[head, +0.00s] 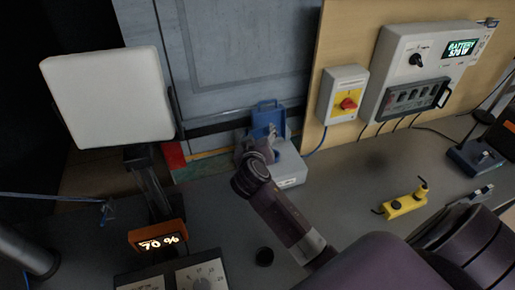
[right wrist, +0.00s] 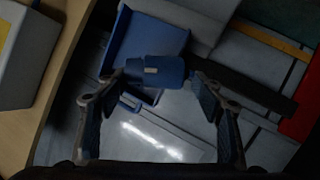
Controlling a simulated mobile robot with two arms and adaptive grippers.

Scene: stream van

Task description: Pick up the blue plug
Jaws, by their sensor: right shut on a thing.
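The raised blue lid (right wrist: 147,36) is just behind the plug in the right wrist view. I cannot tell whether the plug still touches the box. My left gripper is not in view.
A box with a red rotary switch (head: 347,101) and a battery panel (head: 419,72) are on the wooden wall at right. A yellow device (head: 404,201) lies on the grey counter. A white panel (head: 108,95) and an orange display (head: 158,237) stand left.

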